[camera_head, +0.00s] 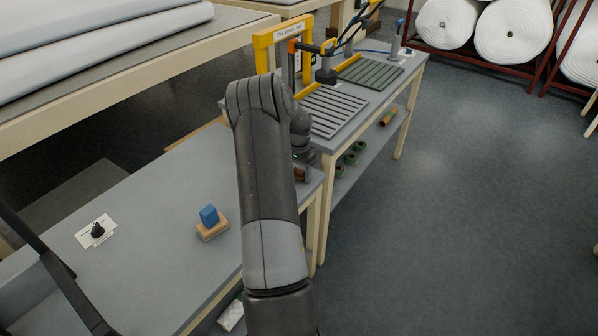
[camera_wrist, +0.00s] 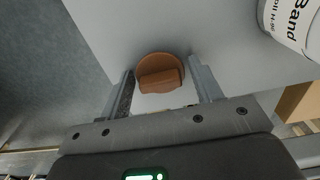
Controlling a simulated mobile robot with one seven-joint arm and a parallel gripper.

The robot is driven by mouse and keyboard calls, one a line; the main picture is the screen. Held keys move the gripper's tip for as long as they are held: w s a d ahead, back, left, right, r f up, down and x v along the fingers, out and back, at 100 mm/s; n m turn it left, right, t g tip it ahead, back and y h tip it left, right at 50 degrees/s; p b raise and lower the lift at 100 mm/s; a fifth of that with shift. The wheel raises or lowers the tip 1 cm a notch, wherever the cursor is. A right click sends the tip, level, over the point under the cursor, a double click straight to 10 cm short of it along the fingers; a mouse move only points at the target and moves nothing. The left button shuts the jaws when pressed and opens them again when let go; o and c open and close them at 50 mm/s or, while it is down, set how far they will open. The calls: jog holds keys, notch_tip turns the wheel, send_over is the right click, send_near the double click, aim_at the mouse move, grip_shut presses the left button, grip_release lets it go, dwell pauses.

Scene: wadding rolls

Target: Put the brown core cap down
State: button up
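The brown core cap (camera_wrist: 160,74), a round disc with a raised bar across it, shows in the wrist view between the fingertips of my gripper (camera_wrist: 163,70). Its bar faces the camera. A narrow gap shows between the cap and each finger, so my gripper looks open around or just above it. The cap appears to lie on the grey tabletop (camera_wrist: 120,35), though its contact with the surface is hidden.
A white labelled roll (camera_wrist: 290,25) stands at upper right in the wrist view, with a tan wooden piece (camera_wrist: 299,104) below it. In the head view a blue block (camera_head: 209,215) sits on a wooden base, left of my arm. A black knob (camera_head: 97,230) stands on a white card.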

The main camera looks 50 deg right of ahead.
aim_at(299, 171)
jog(key=shift+o, duration=0.8)
jog(key=shift+r, duration=0.1)
notch_tip(299, 171, up, 12)
jog(key=shift+r, duration=0.15)
